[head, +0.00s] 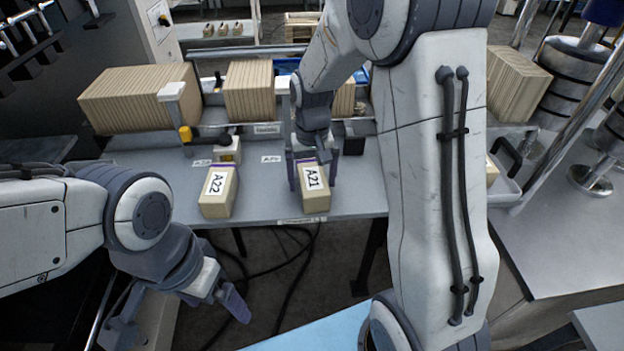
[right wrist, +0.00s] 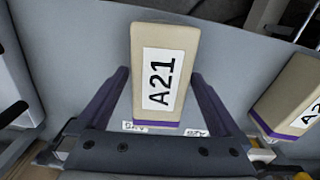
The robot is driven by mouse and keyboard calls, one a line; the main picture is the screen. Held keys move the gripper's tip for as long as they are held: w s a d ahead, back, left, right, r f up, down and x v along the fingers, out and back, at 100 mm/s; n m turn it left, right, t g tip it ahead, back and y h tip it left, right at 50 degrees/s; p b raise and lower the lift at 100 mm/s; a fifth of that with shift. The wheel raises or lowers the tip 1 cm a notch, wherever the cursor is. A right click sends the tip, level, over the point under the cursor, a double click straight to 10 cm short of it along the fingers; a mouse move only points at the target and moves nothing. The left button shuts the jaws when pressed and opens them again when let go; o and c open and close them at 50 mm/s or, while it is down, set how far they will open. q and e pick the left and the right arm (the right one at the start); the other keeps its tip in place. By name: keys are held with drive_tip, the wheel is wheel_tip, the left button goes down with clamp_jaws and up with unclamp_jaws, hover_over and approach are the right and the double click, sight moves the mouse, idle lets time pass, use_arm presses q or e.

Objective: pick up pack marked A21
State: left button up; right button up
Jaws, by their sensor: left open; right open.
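The tan pack marked A21 (head: 314,191) lies on the grey table near its front edge, with a white label on top. My right gripper (head: 314,176) is open at the pack's far end, one finger on each side. In the right wrist view the A21 pack (right wrist: 162,75) sits between the two spread fingers of the right gripper (right wrist: 160,95), with visible gaps beside it. The pack marked A22 (head: 217,190) lies to its left. My left gripper (head: 222,299) is open and empty, low in front of the table.
The grey table (head: 262,204) carries stacks of kraft sheets (head: 140,97) along its back. A yellow-tipped clamp (head: 186,134) stands at the back left. A clear bin (head: 508,180) is beyond my right arm. Black cables lie on the floor.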

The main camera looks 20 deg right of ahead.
drive_tip(key=shift+f, duration=0.2)
drive_tip(key=c, duration=1.5)
drive_tip(key=shift+c, duration=0.3)
drive_tip(key=shift+r, duration=0.2)
